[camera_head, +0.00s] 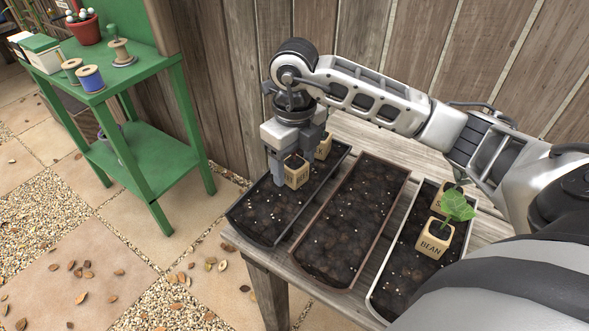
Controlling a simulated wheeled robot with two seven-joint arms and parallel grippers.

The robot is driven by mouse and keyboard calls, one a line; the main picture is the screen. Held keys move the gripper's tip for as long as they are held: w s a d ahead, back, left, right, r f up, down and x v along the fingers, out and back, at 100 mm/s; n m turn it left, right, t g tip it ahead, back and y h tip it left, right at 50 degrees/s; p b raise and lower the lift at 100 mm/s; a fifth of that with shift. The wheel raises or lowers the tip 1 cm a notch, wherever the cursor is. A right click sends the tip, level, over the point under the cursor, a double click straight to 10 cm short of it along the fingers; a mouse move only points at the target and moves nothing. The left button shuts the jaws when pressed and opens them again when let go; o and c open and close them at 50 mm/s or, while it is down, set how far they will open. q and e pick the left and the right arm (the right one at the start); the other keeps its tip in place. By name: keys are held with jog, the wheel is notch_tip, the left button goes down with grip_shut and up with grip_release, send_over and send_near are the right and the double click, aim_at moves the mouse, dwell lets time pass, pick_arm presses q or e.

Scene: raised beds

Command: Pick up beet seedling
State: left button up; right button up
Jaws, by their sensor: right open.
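My right gripper (293,167) points down over the left black tray. It is open, its fingers close around a small tan cube pot (296,175) with dark soil on top. One finger comes down just left of this pot; the other is partly hidden, and I cannot tell whether they touch it. A second tan pot (324,147) stands just behind, partly hidden by the gripper. No leaves show on either pot, and I cannot read a beet label on any pot. My left gripper is out of view.
The left black tray (247,233), brown middle tray (322,279) and white-rimmed right tray (372,292) sit on a wooden bench. The right tray holds a leafy BEAN pot (434,243) and another pot (440,203). The middle tray is clear. A green shelf (150,158) stands left.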

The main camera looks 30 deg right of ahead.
jog(key=shift+f, duration=0.2)
jog(key=c, duration=1.1)
jog(key=shift+r, duration=0.1)
